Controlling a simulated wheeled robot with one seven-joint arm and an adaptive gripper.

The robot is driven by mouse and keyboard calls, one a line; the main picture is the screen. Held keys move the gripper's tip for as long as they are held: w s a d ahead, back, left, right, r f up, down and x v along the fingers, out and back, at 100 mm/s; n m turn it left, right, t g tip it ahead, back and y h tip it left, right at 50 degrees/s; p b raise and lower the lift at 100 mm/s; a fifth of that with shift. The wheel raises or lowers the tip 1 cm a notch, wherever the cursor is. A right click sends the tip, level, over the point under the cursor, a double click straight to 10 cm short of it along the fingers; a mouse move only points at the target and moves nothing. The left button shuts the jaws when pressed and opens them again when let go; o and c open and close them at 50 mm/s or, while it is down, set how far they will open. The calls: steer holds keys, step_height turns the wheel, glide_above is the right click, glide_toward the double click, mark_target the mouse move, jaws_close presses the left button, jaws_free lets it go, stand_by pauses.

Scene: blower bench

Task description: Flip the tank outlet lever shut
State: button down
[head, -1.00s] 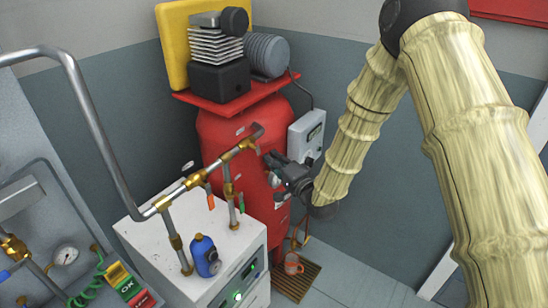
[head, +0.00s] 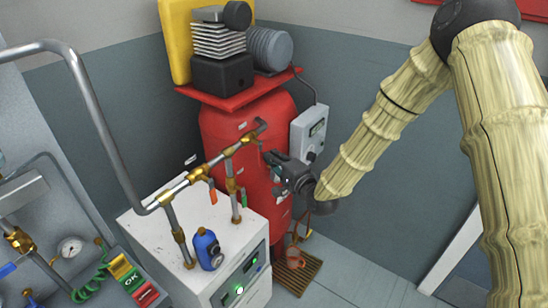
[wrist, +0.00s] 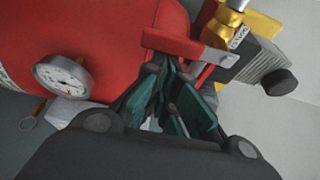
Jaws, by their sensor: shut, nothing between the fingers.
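In the wrist view the tank (wrist: 75,25) fills the upper left. A red lever (wrist: 185,43) lies across the picture, joined at its right end to a brass valve (wrist: 234,22) with a small tag. My gripper (head: 272,160) is at the tank's right front. Its dark green fingers (wrist: 168,75) are shut and empty, with tips just below the lever; I cannot tell whether they touch it. In the head view the lever is not clearly visible.
A pressure gauge (wrist: 63,77) sits on the tank, left of my fingers. A grey box (head: 309,132) is beside the tank. Pipes and a blue bottle (head: 207,249) stand on the white cabinet (head: 150,230).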

steer(key=w+d, duration=0.3)
steer(key=b+v, duration=0.2)
steer(key=v, duration=0.7)
steer(key=shift+s, duration=0.3)
steer(key=s+d+f+n+g+h, duration=0.2)
steer(key=s+f+g+h, duration=0.15)
steer(key=s+f, duration=0.7)
steer(key=s+d+f+n+g+h, duration=0.2)
steer(key=s+d+f+n+g, duration=0.3)
steer(key=f, duration=1.1)
steer(key=s+d+f+n+g+h, duration=0.1)
steer(key=s+d+f+g, duration=0.1)
steer(key=s, duration=0.7)
steer(key=s+d+f+n+g+h, duration=0.1)
steer(key=s+d+f+g+h, duration=0.1)
steer(key=s+f, duration=0.3)
steer(key=s+d+f+n+g+h, duration=0.1)
steer(key=s+d+f+n+g, duration=0.1)
steer(key=s, duration=1.1)
steer(key=shift+s+d+f+h, duration=0.25)
steer(key=shift+d+f+h, duration=0.1)
steer(key=shift+d+f, duration=0.55)
